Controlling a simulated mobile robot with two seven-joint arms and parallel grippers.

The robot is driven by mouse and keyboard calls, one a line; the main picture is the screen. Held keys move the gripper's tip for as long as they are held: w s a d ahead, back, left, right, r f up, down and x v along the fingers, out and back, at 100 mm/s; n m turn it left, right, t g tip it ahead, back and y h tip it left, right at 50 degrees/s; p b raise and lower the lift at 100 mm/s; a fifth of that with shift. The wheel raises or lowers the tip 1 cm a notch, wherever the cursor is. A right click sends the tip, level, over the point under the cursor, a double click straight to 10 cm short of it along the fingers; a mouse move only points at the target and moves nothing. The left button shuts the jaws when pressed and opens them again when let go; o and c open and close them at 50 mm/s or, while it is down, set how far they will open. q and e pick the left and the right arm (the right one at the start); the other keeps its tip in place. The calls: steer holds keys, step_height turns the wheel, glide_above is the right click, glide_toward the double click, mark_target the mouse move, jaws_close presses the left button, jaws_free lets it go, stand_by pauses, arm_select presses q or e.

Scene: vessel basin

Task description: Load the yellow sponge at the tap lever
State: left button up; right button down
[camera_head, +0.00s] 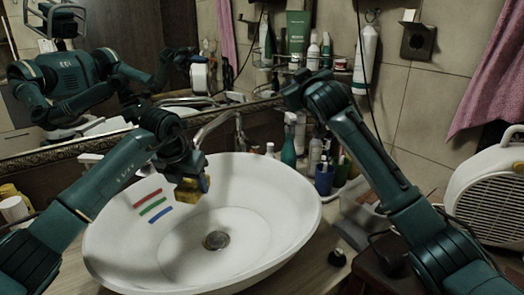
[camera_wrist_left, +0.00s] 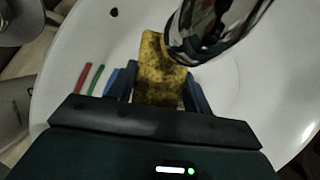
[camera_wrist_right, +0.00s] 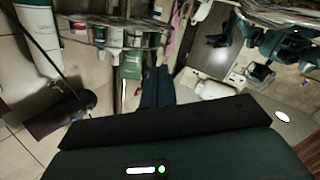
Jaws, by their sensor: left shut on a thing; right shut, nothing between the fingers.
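The yellow sponge (camera_head: 186,196) is held in my left gripper (camera_head: 191,182), above the left part of the white basin. In the left wrist view the sponge (camera_wrist_left: 158,72) stands out between the two fingers, mottled with dark specks. The chrome tap (camera_head: 238,128) rises behind the basin. In the left wrist view its shiny metal (camera_wrist_left: 213,28) is close to the sponge's upper right; I cannot tell whether they touch. The tap lever is not clearly distinguishable. My right gripper (camera_head: 288,92) is raised near the mirror, shut and empty; its fingers (camera_wrist_right: 158,88) show in the right wrist view.
The white basin (camera_head: 290,230) has red, green and blue stripes on its left inner wall and a drain (camera_head: 216,240). Bottles and a blue cup (camera_head: 324,180) crowd the counter behind right. A wire shelf with toiletries (camera_head: 300,67) hangs by the mirror. A heater (camera_head: 490,195) stands right.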

steer(key=s+a+r+n+t+y, duration=0.35)
steer(key=r+n+t+y, duration=0.2)
steer(key=r+n, duration=0.45)
steer(key=s+a+f+n+g+y, duration=0.1)
steer(key=s+a+n+g+y, duration=0.25)
steer(key=n+y, duration=0.5)
steer(key=n+g+h, duration=0.8)
steer(key=n+h, duration=0.2)
steer(key=n, duration=0.7)
glide_toward(250, 144)
steer(key=s+d, duration=0.3)
steer(key=s, duration=0.1)
steer(key=x, duration=1)
steer(key=shift+s+f, duration=0.3)
steer(key=shift+f, duration=0.05)
steer(key=shift+r, duration=0.1)
